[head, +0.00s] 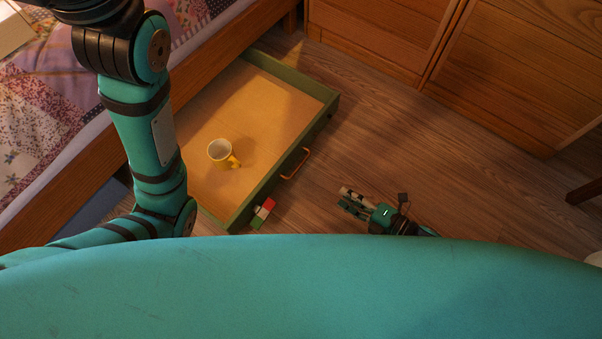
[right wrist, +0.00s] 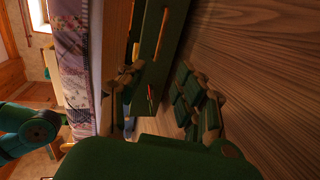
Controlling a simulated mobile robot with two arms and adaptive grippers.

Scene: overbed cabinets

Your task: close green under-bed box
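In the right wrist view the green box (right wrist: 152,55) lies ahead, beyond the fingers. My right gripper (head: 348,200) is low over the floor, a short way in front of the box and apart from it. Its fingers (right wrist: 162,98) are spread and empty in the right wrist view. My left arm reaches up out of the head view; its gripper is not seen.
The bed (head: 60,90) with a patchwork cover is at the left. A small red, white and green item (head: 263,211) is at the box's near front corner. Wooden cabinets (head: 510,60) stand at the back right. The wooden floor (head: 400,145) between is clear.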

